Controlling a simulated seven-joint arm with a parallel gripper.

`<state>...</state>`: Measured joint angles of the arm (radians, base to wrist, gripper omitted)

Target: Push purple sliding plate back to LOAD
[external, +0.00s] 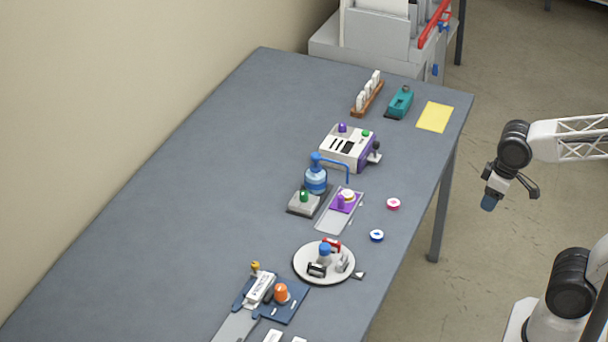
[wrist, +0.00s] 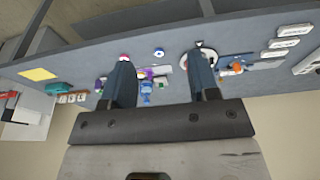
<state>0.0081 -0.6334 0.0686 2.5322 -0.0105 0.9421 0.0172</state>
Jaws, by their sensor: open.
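The purple sliding plate (external: 336,204) sits on a light grey track (external: 331,220) near the table's right edge. A round cream and gold piece (external: 347,195) and a purple knob show on it. In the wrist view the plate (wrist: 147,74) is small, between my fingers in the picture, and its details are blurred. I cannot read a LOAD mark. My gripper (wrist: 162,80) is open and empty; in the external view it (external: 510,195) hangs off the table's right side, well apart from the plate.
A blue bottle dispenser (external: 316,180) with an arched spout stands beside the track. A grey box with a green button (external: 304,202) is at its left. A round white tray (external: 300,265) is in front.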

